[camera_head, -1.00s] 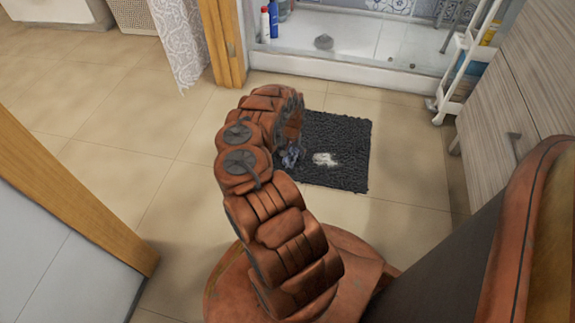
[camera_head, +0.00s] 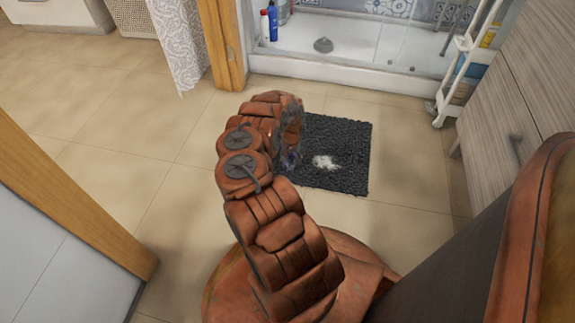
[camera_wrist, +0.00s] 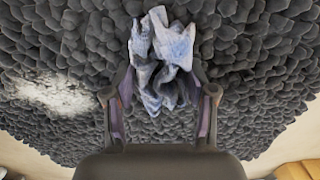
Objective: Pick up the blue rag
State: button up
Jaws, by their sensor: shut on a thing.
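The blue rag (camera_wrist: 165,60) is crumpled and pale blue-grey. In the wrist view it sits between the two fingers of my gripper (camera_wrist: 160,85), which is shut on it. The dark shaggy mat (camera_wrist: 60,120) lies behind the rag; I cannot tell whether the rag still touches it.
A white powdery patch (camera_head: 325,162) lies on the mat, right of my gripper. A shower tray (camera_head: 340,60) is behind. A white cart (camera_head: 462,70) and a wooden cabinet (camera_head: 515,100) stand at the right. Tiled floor (camera_head: 130,130) at the left is clear.

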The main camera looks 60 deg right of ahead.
aim_at(291, 157)
jog(key=shift+r+p, duration=0.4)
jog(key=shift+r, duration=0.1)
notch_tip(291, 157, up, 3)
jog(key=shift+r+p, duration=0.15)
jog(key=shift+p, duration=0.95)
jog(key=s+a+p, duration=0.2)
jog(key=s+a, duration=0.1)
jog(key=a, duration=0.1)
jog(key=s+a+p, duration=0.3)
jog(key=a, duration=0.1)
jog(key=s+a+r+p, duration=0.1)
jog(key=s+a+p, duration=0.1)
jog(key=a, duration=0.3)
jog(key=shift+s+p, duration=0.4)
jog(key=shift+s, duration=0.15)
jog(key=shift+s+r+p, duration=0.1)
jog(key=shift+r+p, duration=0.35)
jog(key=shift+p, duration=0.15)
notch_tip(291, 157, up, 5)
jog(key=p, duration=0.5)
jog(key=shift+f, duration=0.1)
